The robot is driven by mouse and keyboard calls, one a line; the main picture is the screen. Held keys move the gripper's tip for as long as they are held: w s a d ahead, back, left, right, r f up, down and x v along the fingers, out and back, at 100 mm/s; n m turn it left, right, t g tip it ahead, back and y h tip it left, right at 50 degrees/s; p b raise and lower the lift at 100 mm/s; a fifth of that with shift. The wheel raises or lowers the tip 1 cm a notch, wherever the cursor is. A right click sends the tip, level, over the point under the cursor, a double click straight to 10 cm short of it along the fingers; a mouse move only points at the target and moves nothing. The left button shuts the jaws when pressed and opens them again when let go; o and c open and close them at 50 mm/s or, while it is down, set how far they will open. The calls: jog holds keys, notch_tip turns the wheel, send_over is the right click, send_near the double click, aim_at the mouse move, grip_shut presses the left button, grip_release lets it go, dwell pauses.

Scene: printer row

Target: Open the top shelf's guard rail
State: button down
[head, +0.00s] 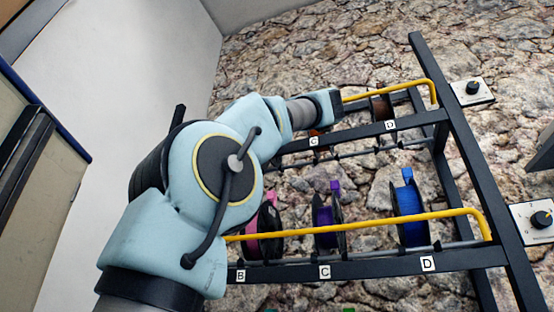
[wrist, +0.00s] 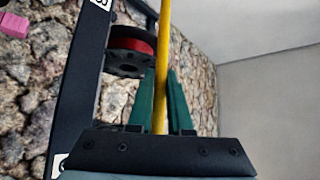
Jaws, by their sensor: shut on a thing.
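The top shelf's guard rail (head: 388,90) is a yellow bar with a bent right end, running above the upper black shelf beam (head: 363,132). In the head view my gripper meets this rail at the left of its visible part, with the fingertips hidden. In the wrist view the rail (wrist: 162,40) passes between the two green fingers of my gripper (wrist: 162,75), which is shut on it. The rail's left part is hidden behind my arm.
A lower shelf has its own yellow rail (head: 370,222) and pink, purple and blue spools (head: 410,208). A red spool (wrist: 132,46) sits close beside my fingers. Two dial boxes (head: 473,91) are on the right. A white wall (head: 150,80) is at left.

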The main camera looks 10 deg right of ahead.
jog(key=f+n+g+y+b, duration=0.1)
jog(key=n+y+b, duration=0.1)
jog(key=n+y, duration=0.1)
jog(key=f+n+g+y+b, duration=0.1)
jog(key=n+y+b, duration=0.1)
jog(key=n+y, duration=0.1)
jog(key=s+f+n+g+y+b, duration=0.1)
jog(key=n+y+b, duration=0.1)
jog(key=n, duration=0.3)
jog(key=shift+a+f+n+y, duration=0.2)
jog(key=shift+n+y, duration=0.1)
jog(key=shift+y, duration=0.4)
jog(key=shift+f+n+g+y+b, duration=0.2)
jog(key=shift+n+g+y+b, duration=0.1)
jog(key=shift+n+g+y, duration=0.75)
jog(key=shift+n, duration=0.25)
jog(key=c, duration=0.8)
grip_release()
jog(key=shift+c, duration=0.2)
jog(key=b+v, duration=0.6)
jog(key=v, duration=0.4)
jog(key=shift+s+d+f, duration=0.2)
jog(key=shift+d+f, duration=0.05)
